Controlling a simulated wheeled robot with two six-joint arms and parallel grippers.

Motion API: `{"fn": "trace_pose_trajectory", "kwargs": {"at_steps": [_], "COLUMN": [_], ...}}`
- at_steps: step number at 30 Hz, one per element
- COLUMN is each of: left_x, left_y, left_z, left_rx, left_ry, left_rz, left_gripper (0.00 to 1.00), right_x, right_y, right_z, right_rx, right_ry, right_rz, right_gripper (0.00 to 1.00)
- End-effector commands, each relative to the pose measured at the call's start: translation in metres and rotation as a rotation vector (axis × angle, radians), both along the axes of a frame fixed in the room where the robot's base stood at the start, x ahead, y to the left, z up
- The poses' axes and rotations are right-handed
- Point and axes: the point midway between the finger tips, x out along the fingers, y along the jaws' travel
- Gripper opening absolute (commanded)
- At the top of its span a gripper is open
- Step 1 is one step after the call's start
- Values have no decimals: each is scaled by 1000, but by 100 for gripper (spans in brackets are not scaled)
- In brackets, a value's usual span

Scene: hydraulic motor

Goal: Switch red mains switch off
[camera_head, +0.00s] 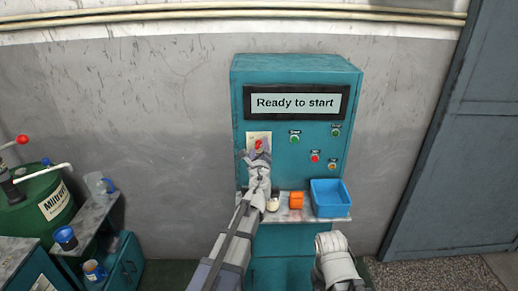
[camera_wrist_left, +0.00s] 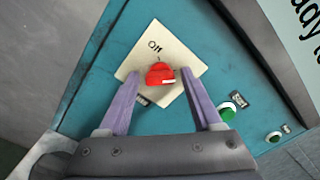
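The red mains switch (camera_head: 259,144) sits on a cream plate (camera_head: 252,136) at the upper left of the teal cabinet's front. In the left wrist view the red knob (camera_wrist_left: 160,74) shows on its plate (camera_wrist_left: 185,62), with a label above it that seems to read "On" or "Off". My left gripper (camera_head: 257,155) is at the switch. In the left wrist view its two purple fingers (camera_wrist_left: 158,92) are spread, one on each side of the knob, with visible gaps. My right gripper (camera_head: 330,245) is low, in front of the cabinet; its fingers cannot be made out.
The teal cabinet (camera_head: 292,73) has a display reading "Ready to start" (camera_head: 296,103) and several small buttons, including a green one (camera_head: 294,139). Its shelf (camera_head: 283,215) holds a blue bin (camera_head: 330,198), an orange part (camera_head: 296,200) and a whitish part (camera_head: 273,204). A green barrel (camera_head: 38,205) stands left.

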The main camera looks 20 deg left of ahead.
Motion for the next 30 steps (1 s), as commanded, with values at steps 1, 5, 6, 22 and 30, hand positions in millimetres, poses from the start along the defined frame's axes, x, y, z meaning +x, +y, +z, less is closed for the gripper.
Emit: {"fn": "trace_pose_trajectory", "kwargs": {"at_steps": [1,5,6,22,30], "left_x": [0,0,0,0,0], "left_y": [0,0,0,0,0], "left_z": [0,0,0,0,0], "left_rx": [0,0,0,-1,-65], "left_ry": [0,0,0,0,-19], "left_rz": [0,0,0,0,0], "left_gripper": [59,45,40,0,0], "right_x": [0,0,0,0,0], "right_y": [0,0,0,0,0], "right_z": [0,0,0,0,0], "right_rx": [0,0,0,0,0], "right_ry": [0,0,0,0,0], "right_rz": [0,0,0,0,0], "right_gripper": [50,50,50,50,50]}}
